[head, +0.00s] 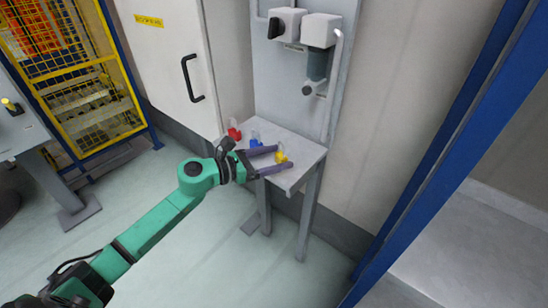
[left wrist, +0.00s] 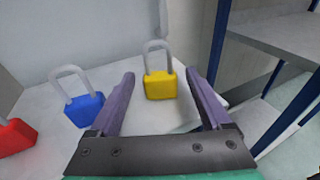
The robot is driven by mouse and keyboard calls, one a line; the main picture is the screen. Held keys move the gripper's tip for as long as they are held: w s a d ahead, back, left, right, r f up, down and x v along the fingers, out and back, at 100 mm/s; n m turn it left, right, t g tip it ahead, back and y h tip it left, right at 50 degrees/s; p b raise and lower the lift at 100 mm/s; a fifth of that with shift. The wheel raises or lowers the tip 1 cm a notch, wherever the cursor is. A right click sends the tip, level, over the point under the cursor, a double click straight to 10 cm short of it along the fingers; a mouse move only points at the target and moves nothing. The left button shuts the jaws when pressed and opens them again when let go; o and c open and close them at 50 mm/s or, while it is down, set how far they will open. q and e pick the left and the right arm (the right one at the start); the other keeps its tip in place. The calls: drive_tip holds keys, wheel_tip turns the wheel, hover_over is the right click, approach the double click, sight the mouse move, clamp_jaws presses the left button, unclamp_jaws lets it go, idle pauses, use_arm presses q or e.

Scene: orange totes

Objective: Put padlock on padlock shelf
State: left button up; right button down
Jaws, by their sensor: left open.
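Three padlocks stand on a small grey shelf (head: 303,149) below a wall panel: a red padlock (head: 234,133), a blue padlock (head: 255,139) and a yellow padlock (head: 281,157). My left gripper (head: 277,159) is open over the shelf, with its purple fingers on either side of the yellow padlock. In the left wrist view the yellow padlock (left wrist: 160,85) shows between and beyond the fingertips, its grey shackle up. The blue padlock (left wrist: 84,108) is left of the left finger, and the red padlock (left wrist: 14,136) is partly cut off. My right gripper is not in view.
Grey boxes with a switch (head: 285,24) are mounted on the panel above the shelf. A white cabinet door with a black handle (head: 192,79) is to the left. A blue post (head: 440,155) stands at the right. Open floor lies in front.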

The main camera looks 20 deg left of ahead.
use_arm(q)
drive_tip(key=shift+r, duration=0.25)
drive_tip(key=b+v, duration=0.1)
drive_tip(key=v, duration=1.1)
drive_tip(key=shift+b, duration=0.4)
